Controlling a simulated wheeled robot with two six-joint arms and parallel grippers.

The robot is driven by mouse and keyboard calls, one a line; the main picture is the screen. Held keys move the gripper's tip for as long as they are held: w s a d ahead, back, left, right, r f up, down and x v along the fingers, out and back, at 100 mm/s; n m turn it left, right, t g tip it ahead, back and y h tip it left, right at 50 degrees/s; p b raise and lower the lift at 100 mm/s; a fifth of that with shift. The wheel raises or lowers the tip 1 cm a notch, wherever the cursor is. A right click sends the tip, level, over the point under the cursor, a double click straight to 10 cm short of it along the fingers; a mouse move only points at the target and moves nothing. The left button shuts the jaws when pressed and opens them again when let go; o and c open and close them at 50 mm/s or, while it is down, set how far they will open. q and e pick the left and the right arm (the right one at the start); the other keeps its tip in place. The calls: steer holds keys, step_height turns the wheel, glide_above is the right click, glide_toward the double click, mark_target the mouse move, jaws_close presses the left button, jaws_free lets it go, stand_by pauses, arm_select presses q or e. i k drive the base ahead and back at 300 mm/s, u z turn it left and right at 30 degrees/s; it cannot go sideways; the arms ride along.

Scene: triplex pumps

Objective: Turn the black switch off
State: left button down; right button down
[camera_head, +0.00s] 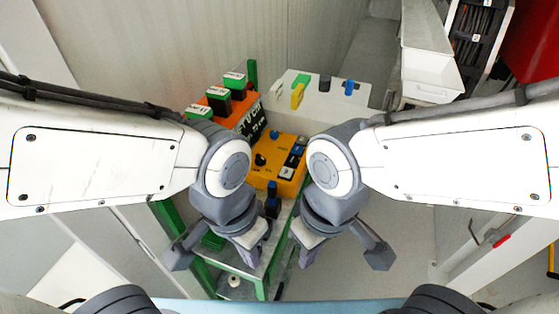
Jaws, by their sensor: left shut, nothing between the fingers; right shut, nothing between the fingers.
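A white box (357,106) at the back centre carries a black switch (325,82) between a yellow switch (298,95) and a blue switch (349,87). A yellow box (285,178) in front of it carries a black knob (260,159). I cannot tell from the picture which of these black controls the task names, nor its on or off state. My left gripper (251,257) and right gripper (305,258) point down in front of the boxes, nearer to me. Both are shut and empty, apart from every switch. My arms hide part of the boxes' sides.
An orange box (247,118) with green-topped black blocks stands at the left. A blue and black upright part (272,200) stands in front of the yellow box. A green-framed stand (262,290) is below. A white cabinet (432,78) is at the back right. Floor shows at right.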

mark_target(260, 161)
steer(key=k, duration=0.5)
steer(key=z, duration=1.9)
steer(key=i, duration=1.2)
steer(key=u, duration=2.8)
steer(key=i, duration=0.5)
steer(key=z, duration=0.1)
